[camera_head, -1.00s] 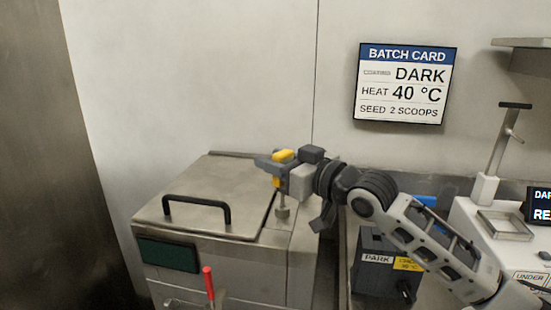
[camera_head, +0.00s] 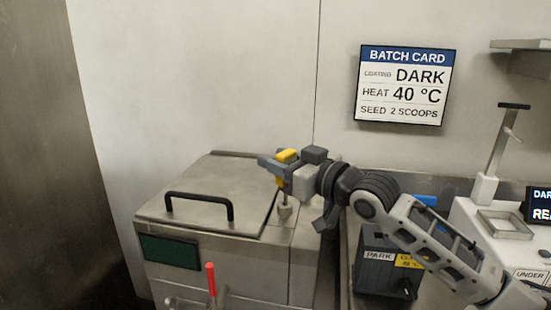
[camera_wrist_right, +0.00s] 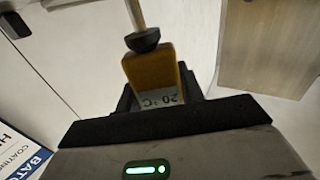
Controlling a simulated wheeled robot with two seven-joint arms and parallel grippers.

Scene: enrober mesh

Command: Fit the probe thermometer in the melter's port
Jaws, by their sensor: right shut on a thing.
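The probe thermometer (camera_head: 287,156) has a yellow body and a thin metal stem. My right gripper (camera_head: 279,166) is shut on its body and holds it upright above the melter's right side. In the right wrist view the probe's body (camera_wrist_right: 150,68) shows a "20 °C" display, a black collar and the metal stem. The melter (camera_head: 215,260) is a steel box with a lid. Its port (camera_head: 285,211) is a small raised metal fitting beside the lid, right under the probe. The stem reaches down to the fitting; I cannot tell how deep its tip is. My left gripper is not in view.
The lid has a black handle (camera_head: 198,204). A red lever (camera_head: 211,279) stands at the melter's front. A dark box marked PARK (camera_head: 380,275) is right of the melter, under my right arm. A white machine (camera_head: 480,225) stands farther right. A batch card (camera_head: 404,85) hangs on the wall.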

